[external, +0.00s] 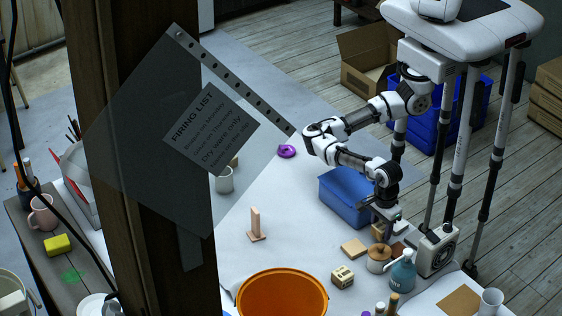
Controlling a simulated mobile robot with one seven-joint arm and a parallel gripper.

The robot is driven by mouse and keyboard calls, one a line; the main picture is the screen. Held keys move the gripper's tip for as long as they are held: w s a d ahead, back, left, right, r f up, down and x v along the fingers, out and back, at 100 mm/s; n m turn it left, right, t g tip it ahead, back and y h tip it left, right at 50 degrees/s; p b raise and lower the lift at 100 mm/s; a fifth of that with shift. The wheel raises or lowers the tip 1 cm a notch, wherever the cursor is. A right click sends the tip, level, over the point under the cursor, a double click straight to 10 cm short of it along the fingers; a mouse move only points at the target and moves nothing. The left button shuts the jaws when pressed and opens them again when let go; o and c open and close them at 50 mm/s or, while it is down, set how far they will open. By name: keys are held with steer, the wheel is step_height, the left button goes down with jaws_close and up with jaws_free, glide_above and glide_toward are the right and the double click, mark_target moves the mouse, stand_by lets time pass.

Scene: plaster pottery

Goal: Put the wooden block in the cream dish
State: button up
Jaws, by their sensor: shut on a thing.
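My gripper (382,226) is over the right part of the white table, just in front of the blue bin. It points down and is shut on a small tan piece, which looks like the wooden block (377,231); the fingers and arm partly hide it. I cannot make out a cream dish for certain. A pale round dish (97,307) is cut off at the lower left, on the other table, and the post hides part of the scene.
A blue bin (345,195), a flat wooden piece (354,248), a wooden spool (378,259), a teal bottle (402,272) and a marked cube (342,276) crowd my gripper. An orange bucket (282,296) stands in front. The table's middle is mostly clear around a wooden stand (256,226).

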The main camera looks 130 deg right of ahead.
mark_target(382, 226)
steer(key=shift+f, duration=1.2)
steer(key=shift+f, duration=0.1)
steer(key=o, duration=0.7)
steer(key=shift+o, duration=0.3)
step_height(382, 226, up, 12)
steer(key=shift+r+b, duration=0.15)
steer(key=shift+b, duration=0.25)
